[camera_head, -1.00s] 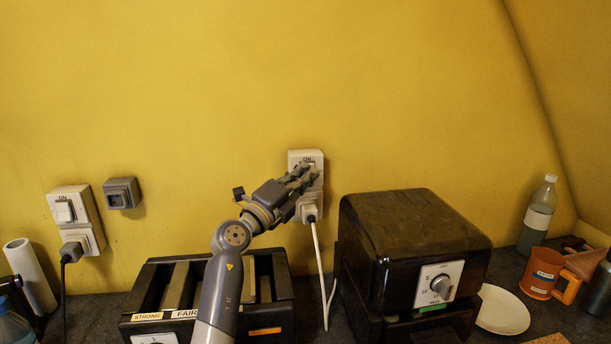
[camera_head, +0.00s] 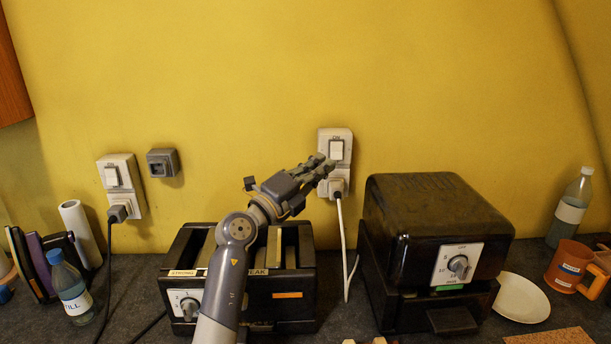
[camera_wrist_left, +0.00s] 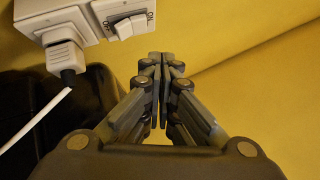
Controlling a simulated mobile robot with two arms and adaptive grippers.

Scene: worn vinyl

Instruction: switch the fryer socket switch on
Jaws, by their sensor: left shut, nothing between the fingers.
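A white wall socket with a rocker switch (camera_head: 337,150) is on the yellow wall at the centre, with a white plug (camera_head: 338,187) below the switch. Its white cable runs down between the two black appliances. The black fryer-like box (camera_head: 436,230) with a dial stands to the right. My left gripper (camera_head: 324,165) is shut and empty, just left of and below the switch in the head view. In the left wrist view its closed fingertips (camera_wrist_left: 160,60) are apart from the switch (camera_wrist_left: 130,25), beyond its ON end. I cannot tell which way the rocker is tilted.
Another switched socket (camera_head: 112,177) with a black plug and a grey wall box (camera_head: 163,163) are on the wall to the left. A black toaster-like appliance (camera_head: 290,310) stands under my left arm. Bottles, an orange mug (camera_head: 568,267) and a white plate (camera_head: 522,298) are at the sides.

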